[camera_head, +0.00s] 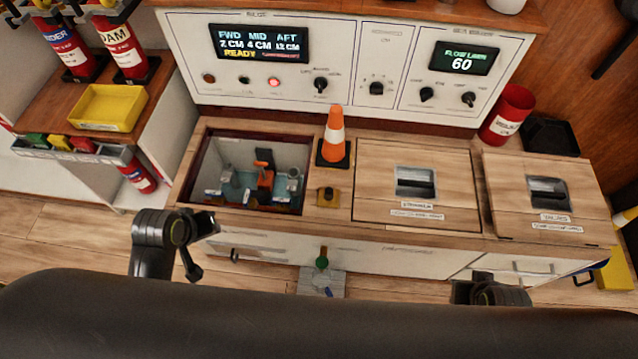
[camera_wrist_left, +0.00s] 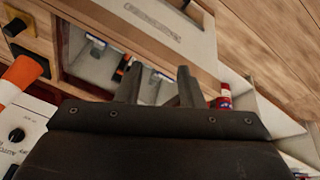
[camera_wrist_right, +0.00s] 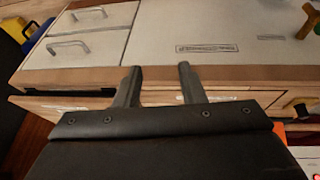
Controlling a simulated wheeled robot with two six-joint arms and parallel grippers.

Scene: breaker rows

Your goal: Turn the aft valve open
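No valve marked aft shows in any view. A closed wooden hatch (camera_head: 542,195) at the right of the bench has a label that seems to read "VALVES"; what lies under it is hidden. It has a recessed dark handle (camera_head: 548,192). My left gripper (camera_head: 204,248) is open and empty in front of the open bay at the left; its parted fingers show in the left wrist view (camera_wrist_left: 159,68). My right gripper (camera_wrist_right: 159,68) is open and empty in front of the cabinet. In the head view it is only partly visible, low at the right.
The open bay (camera_head: 225,155) holds an orange-topped device (camera_head: 265,170). An orange cone (camera_head: 334,135) stands beside a second closed hatch (camera_head: 415,160). The panel screen (camera_head: 259,43) reads AFT 12 CM. A red bin (camera_head: 507,112) stands behind the right hatch. A green knob (camera_head: 322,263) is in front.

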